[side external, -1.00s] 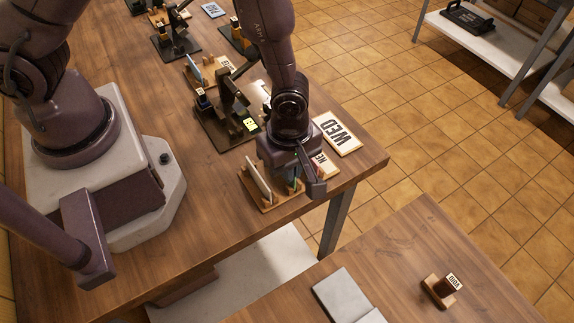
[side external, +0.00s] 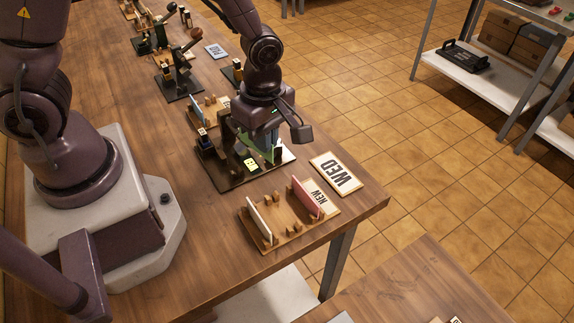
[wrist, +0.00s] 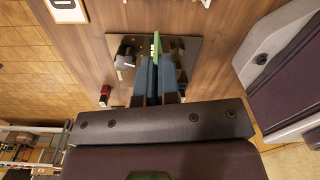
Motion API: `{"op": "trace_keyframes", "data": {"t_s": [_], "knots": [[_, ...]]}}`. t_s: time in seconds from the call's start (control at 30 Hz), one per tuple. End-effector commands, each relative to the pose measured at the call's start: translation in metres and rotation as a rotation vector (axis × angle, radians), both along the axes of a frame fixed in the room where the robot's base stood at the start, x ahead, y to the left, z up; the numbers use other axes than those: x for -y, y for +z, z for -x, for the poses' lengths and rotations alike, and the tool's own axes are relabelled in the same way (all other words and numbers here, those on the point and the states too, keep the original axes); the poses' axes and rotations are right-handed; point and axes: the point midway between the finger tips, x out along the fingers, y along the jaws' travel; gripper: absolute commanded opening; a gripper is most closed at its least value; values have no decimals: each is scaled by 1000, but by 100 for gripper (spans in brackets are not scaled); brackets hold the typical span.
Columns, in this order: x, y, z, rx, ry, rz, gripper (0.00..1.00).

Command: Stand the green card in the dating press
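The green card (side external: 275,153) is upright in my gripper (side external: 263,147), over the dating press (side external: 232,181) at the table's right part. In the wrist view the green card (wrist: 157,44) stands between the blue fingers of my gripper (wrist: 157,62), which are shut on it. The dark press base (wrist: 190,45) lies below them. My gripper hides much of the press in the side view. I cannot tell whether the card's lower edge touches the press.
A wooden rack (side external: 277,238) near the front edge holds a white card (side external: 259,219) and a pink card (side external: 306,197). A WED sign (side external: 336,172) lies right of the press. Other presses (side external: 180,86) and a second rack (side external: 210,111) stand farther back.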

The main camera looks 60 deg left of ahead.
Motion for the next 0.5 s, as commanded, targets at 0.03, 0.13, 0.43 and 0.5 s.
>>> {"op": "trace_keyframes", "data": {"t_s": [0.03, 0.13, 0.43, 0.5], "knots": [[-23, -3, 6, -7, 30, 1, 0], [-55, -9, 19, -8, 26, 4, 0], [-79, -18, 41, 15, -196, 10, 0], [-78, -18, 40, 22, -227, 9, 0]]}}
